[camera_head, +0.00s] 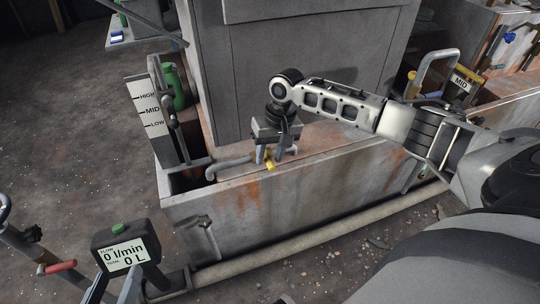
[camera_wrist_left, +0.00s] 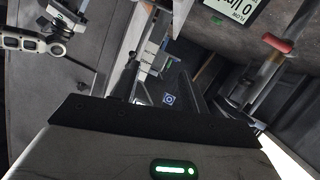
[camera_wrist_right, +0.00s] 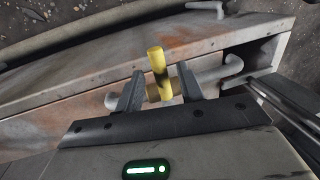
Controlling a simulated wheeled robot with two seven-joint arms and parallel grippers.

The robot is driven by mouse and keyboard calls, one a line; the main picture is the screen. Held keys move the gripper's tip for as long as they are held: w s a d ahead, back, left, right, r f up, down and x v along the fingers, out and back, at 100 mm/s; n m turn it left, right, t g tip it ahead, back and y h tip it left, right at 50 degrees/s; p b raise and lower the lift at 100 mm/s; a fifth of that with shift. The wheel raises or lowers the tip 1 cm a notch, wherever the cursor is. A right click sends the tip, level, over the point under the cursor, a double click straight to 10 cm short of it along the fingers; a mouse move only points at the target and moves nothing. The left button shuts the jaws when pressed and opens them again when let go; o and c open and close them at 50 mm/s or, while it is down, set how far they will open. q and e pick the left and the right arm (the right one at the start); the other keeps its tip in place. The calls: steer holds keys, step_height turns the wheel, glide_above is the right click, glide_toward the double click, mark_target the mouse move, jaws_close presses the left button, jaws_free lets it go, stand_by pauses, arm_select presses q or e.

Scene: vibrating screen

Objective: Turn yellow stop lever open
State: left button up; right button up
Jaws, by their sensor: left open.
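The yellow stop lever (camera_wrist_right: 157,62) sits on a grey pipe along the rusty metal trough. In the right wrist view it stands up between the fingers of my right gripper (camera_wrist_right: 160,92), a little tilted. The fingers are apart, one on each side of the lever and its brass-coloured hub; whether they press on it is unclear. In the head view the right gripper (camera_head: 270,155) points down over the pipe, and part of the yellow lever (camera_head: 270,166) shows below it. My left gripper (camera_wrist_left: 165,80) is open and empty in the left wrist view, away from the lever.
A flow meter (camera_head: 125,252) reading 0 l/min stands at the lower left, near a red-handled lever (camera_head: 61,267). A level gauge plate (camera_head: 150,110) and green bottle (camera_head: 174,88) stand left of the gripper. The trough wall (camera_head: 265,205) runs along the front.

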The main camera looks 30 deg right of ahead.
arm_select(q)
steer(key=shift+s+r, duration=0.1)
arm_select(e)
jaws_close()
